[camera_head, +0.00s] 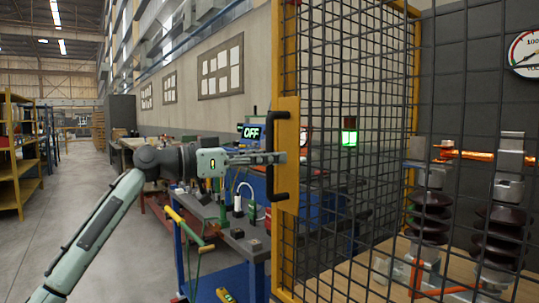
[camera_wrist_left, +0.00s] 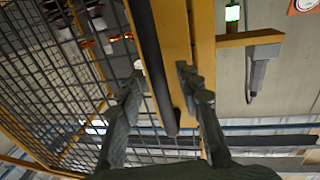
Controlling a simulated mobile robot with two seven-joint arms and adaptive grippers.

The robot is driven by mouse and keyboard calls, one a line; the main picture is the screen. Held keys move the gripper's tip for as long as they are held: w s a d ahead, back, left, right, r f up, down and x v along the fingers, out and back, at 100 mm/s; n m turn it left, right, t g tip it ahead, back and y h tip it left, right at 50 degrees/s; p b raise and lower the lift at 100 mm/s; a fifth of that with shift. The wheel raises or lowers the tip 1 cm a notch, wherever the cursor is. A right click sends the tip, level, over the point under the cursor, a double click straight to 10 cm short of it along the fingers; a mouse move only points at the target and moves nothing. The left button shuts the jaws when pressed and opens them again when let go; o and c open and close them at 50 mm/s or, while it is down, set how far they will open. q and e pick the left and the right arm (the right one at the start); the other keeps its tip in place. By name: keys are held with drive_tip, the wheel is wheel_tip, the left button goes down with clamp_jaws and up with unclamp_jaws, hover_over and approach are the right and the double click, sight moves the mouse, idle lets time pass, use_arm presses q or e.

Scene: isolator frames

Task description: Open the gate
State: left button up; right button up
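The gate is a dark wire mesh panel (camera_head: 345,110) in a yellow frame, seen at a slant in the head view. A black bar handle (camera_head: 270,150) is on the yellow plate (camera_head: 289,125) at its left edge. My left gripper (camera_head: 280,158) is at the handle, near its mid-height. In the left wrist view the fingers (camera_wrist_left: 161,75) are spread apart, one on each side of the black handle (camera_wrist_left: 148,45). Neither finger clearly presses on it. The mesh (camera_wrist_left: 60,80) fills the left of that view. My right gripper is not in view.
Electrical insulators (camera_head: 431,215) stand behind the mesh. A blue trolley (camera_head: 222,278) with tools is below my left arm, close to the gate. A glowing green lamp (camera_head: 349,138) shows through the mesh. The floor (camera_head: 70,215) at left is clear.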

use_arm(q)
drive_tip(key=shift+d, duration=0.15)
drive_tip(key=shift+c, duration=0.6)
clamp_jaws()
